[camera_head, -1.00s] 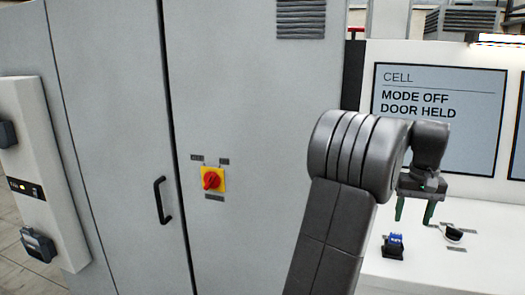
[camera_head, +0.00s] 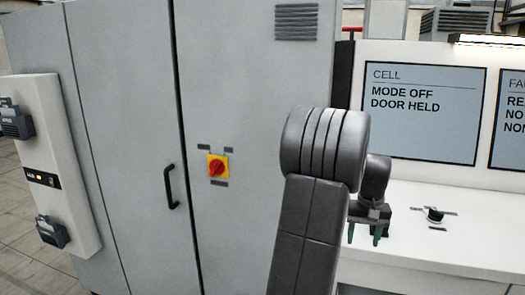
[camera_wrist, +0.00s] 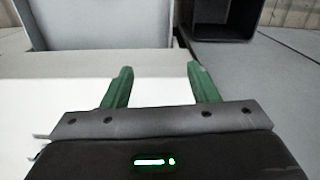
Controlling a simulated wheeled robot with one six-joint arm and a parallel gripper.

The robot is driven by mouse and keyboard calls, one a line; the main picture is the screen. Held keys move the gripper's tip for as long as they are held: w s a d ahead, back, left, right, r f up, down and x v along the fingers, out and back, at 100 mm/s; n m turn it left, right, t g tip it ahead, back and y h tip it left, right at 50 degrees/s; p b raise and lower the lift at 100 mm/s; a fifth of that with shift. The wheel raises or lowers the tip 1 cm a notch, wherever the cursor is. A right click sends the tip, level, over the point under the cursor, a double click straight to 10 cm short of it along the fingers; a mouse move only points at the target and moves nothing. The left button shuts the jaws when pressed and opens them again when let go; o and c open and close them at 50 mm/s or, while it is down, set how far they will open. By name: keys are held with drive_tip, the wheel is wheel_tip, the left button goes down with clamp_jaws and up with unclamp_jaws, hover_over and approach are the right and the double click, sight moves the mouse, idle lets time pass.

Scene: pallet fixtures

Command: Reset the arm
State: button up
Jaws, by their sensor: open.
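My gripper (camera_head: 365,233) hangs with its green fingers pointing down, in front of the white console at the right of the head view. In the wrist view my gripper (camera_wrist: 160,82) shows two green fingers wide apart with nothing between them. My dark grey arm rises from the bottom of the head view and bends over toward the right. It hides part of the cabinet's right side and of the console.
A tall grey cabinet (camera_head: 120,150) has a black handle (camera_head: 171,187) and a red rotary switch on a yellow plate (camera_head: 217,167). The white console (camera_head: 450,245) carries a black knob (camera_head: 435,214) and a screen (camera_head: 422,110) reading "MODE OFF DOOR HELD". A white panel (camera_head: 50,160) stands at left.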

drive_tip(key=w+a+f+n+b, duration=0.2)
drive_tip(key=w+a+f, duration=0.1)
drive_tip(key=a+f, duration=2)
drive_tip(key=shift+a, duration=0.7)
drive_tip(key=shift+s, duration=0.1)
